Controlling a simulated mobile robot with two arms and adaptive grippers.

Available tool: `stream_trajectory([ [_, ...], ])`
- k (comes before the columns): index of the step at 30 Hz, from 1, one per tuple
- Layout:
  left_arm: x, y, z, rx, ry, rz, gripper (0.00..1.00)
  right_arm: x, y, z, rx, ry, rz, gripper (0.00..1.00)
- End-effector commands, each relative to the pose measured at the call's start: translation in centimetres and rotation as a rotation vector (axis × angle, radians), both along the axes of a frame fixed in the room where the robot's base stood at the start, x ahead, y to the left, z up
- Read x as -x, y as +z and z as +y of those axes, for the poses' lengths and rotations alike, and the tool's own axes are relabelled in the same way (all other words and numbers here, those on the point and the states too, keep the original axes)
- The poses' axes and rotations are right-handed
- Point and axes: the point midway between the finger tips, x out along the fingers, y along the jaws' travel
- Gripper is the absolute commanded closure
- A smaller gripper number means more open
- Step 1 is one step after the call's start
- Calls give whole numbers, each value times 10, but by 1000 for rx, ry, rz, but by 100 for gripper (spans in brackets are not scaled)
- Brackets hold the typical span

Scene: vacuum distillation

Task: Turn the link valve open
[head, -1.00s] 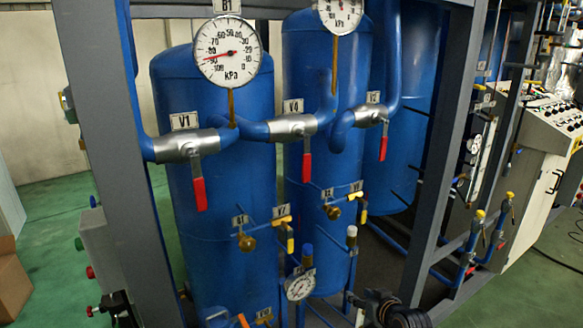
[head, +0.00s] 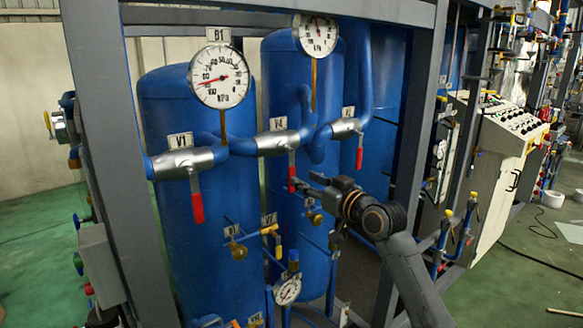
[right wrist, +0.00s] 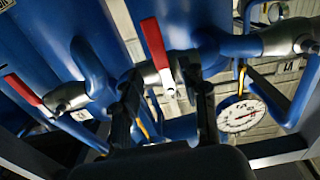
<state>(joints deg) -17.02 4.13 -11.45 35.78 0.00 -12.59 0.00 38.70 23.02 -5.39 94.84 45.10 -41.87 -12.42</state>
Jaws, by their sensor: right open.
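Three silver valves with red lever handles sit in the blue pipework: V1 (head: 186,163) at left, V4 (head: 277,142) in the middle, and a third (head: 346,128) at right. No label reads "link". All three red levers hang down. My right gripper (head: 301,183) is open at V4's red lever (head: 291,179), just to its right in the head view. In the right wrist view the gripper (right wrist: 165,100) has its two dark fingers on either side of a red lever (right wrist: 155,43); contact cannot be told. My left gripper is not in view.
Large blue tanks (head: 195,240) stand behind the pipes. Round gauges (head: 219,76) hang above the valves, and smaller yellow-handled valves (head: 270,230) sit below. Grey frame posts (head: 105,160) stand at left and right. A control console (head: 515,125) is at right.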

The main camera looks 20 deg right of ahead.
Motion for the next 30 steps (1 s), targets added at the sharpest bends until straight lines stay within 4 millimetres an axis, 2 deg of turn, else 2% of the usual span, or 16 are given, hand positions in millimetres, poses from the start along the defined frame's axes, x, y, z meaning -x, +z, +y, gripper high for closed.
stream_trajectory([
  [1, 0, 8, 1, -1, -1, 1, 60, -10, 4, 4, -3, 1, 2, 57],
  [6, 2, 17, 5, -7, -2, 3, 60, -37, 3, 14, -2, 1, 3, 57],
  [12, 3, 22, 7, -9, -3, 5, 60, -57, 1, 21, 0, 0, 0, 57],
  [25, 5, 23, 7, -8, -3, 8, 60, -63, -1, 23, 0, 0, 1, 57],
  [30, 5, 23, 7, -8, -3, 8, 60, -63, -1, 23, 0, 0, 1, 91],
])
